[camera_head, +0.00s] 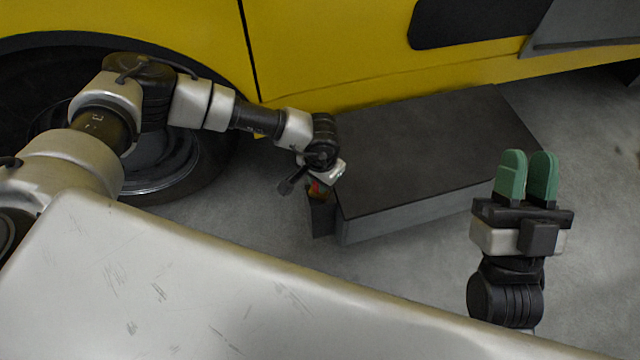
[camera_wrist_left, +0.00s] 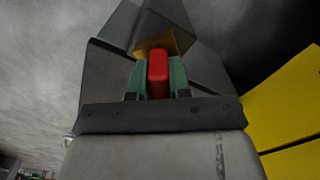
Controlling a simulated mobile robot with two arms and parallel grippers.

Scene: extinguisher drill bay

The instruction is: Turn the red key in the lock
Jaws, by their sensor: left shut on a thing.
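The red key (camera_wrist_left: 158,74) stands between the green fingers of my left gripper (camera_wrist_left: 158,80) in the left wrist view. The fingers are shut on it from both sides. A brass-coloured lock part (camera_wrist_left: 168,44) shows just beyond the key. How far the key sits in it, and its turn angle, I cannot tell. In the head view my left gripper (camera_head: 318,184) is at the near left corner of a dark box, mostly hidden by its own wrist, with a bit of red showing. My right gripper (camera_head: 528,176) is empty, its green fingers close together with a narrow gap.
A low dark grey box (camera_head: 430,150) lies on the concrete floor beside a yellow vehicle (camera_head: 330,45). A small dark post (camera_head: 321,218) stands at the box's near left corner. A wheel (camera_head: 160,165) is behind my left arm. Floor is bare between the box and my right gripper.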

